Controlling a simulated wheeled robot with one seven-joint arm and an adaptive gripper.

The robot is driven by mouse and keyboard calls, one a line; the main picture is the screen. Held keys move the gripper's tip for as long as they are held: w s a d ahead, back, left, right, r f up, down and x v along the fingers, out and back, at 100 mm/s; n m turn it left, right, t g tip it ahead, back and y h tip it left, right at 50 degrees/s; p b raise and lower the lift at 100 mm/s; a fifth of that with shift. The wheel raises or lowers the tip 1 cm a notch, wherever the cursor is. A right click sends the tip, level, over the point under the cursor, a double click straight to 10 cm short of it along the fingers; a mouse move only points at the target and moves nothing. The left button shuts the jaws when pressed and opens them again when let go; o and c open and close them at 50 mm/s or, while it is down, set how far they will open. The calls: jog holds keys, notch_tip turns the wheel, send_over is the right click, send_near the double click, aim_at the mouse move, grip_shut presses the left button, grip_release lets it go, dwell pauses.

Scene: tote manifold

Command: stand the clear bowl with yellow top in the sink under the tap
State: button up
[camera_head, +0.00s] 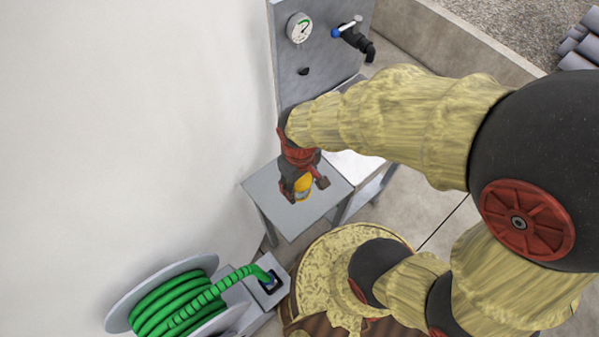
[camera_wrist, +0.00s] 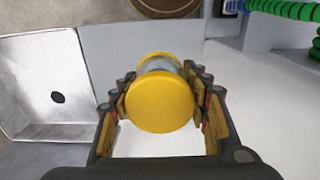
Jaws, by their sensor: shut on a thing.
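The clear bowl with yellow top (camera_wrist: 160,106) is between the two fingers of my gripper (camera_wrist: 162,88) in the wrist view. The fingers are shut on its sides, and its round yellow top faces the wrist camera. In the head view, my gripper (camera_head: 304,187) holds the bowl (camera_head: 302,183) over the grey side table. I cannot tell whether the bowl touches the table. The sink (camera_wrist: 38,62) is a metal basin with a dark drain, left of the bowl in the wrist view. In the head view my arm hides most of it. The tap (camera_head: 357,42) sticks out from the back panel.
The grey side table (camera_head: 262,186) adjoins the sink unit. A pressure gauge (camera_head: 299,28) is on the grey panel (camera_head: 322,58). A green hose reel (camera_head: 170,300) stands at the lower left. A white wall (camera_head: 120,120) closes off the left side.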

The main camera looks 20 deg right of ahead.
jog(key=shift+s+a+r, duration=0.15)
jog(key=shift+s+r, duration=0.05)
jog(key=shift+s, duration=0.2)
jog(key=w+r+m, duration=0.2)
jog(key=w, duration=1.6)
jog(key=w+d+f+m, duration=0.1)
jog(key=w+d+f, duration=0.4)
jog(key=f, duration=0.4)
jog(key=shift+w+d+f+m, duration=0.15)
jog(key=shift+w+f+m, duration=0.15)
jog(key=shift+f, duration=0.05)
jog(key=shift+r, duration=0.1)
